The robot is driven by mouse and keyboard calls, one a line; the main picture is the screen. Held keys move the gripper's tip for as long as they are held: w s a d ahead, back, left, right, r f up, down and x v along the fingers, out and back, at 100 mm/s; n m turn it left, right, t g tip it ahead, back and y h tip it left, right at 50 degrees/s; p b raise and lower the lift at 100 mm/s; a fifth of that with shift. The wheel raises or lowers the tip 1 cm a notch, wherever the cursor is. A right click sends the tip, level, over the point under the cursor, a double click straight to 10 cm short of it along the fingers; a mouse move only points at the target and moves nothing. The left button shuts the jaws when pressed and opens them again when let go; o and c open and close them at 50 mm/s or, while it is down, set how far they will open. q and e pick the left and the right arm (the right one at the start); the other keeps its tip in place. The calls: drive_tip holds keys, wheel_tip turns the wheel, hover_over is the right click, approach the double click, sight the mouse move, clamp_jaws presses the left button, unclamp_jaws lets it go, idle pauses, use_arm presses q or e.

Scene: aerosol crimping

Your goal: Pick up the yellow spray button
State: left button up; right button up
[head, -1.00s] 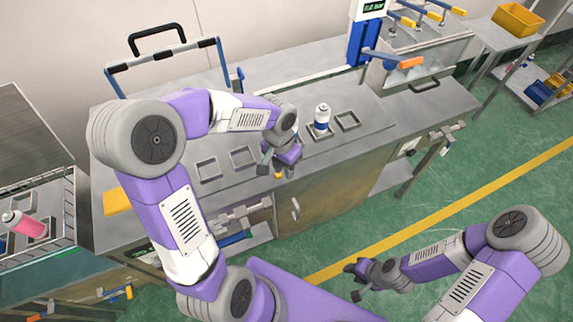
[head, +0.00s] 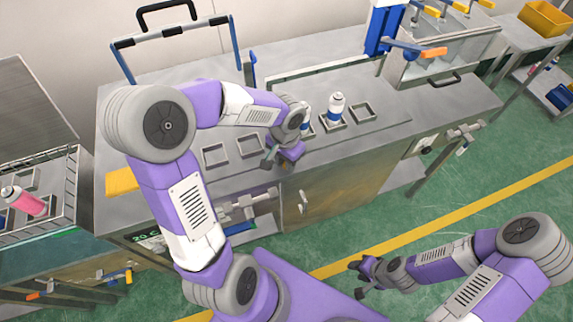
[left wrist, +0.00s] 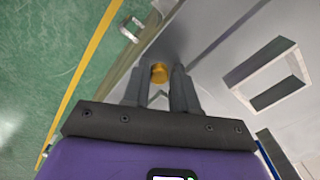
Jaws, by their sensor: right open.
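The yellow spray button (left wrist: 159,73) is a small round piece near the table's front edge. In the left wrist view it appears between the fingertips of my left gripper (left wrist: 158,78), with a narrow gap visible on each side. The fingers look open; contact with the button cannot be made out. In the head view my left gripper (head: 280,164) points down over the table's front edge, and the button cannot be made out there. My right gripper (head: 360,277) is open and empty, over the floor at the lower right.
Square holders (head: 215,155) line the grey table. A white-and-blue can (head: 337,106) stands in one; another (head: 306,119) is partly hidden behind my left arm. A wire basket (head: 70,195) with a pink can (head: 24,201) is at left.

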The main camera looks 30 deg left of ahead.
use_arm(q)
clamp_jaws()
drive_tip(key=shift+r, duration=0.15)
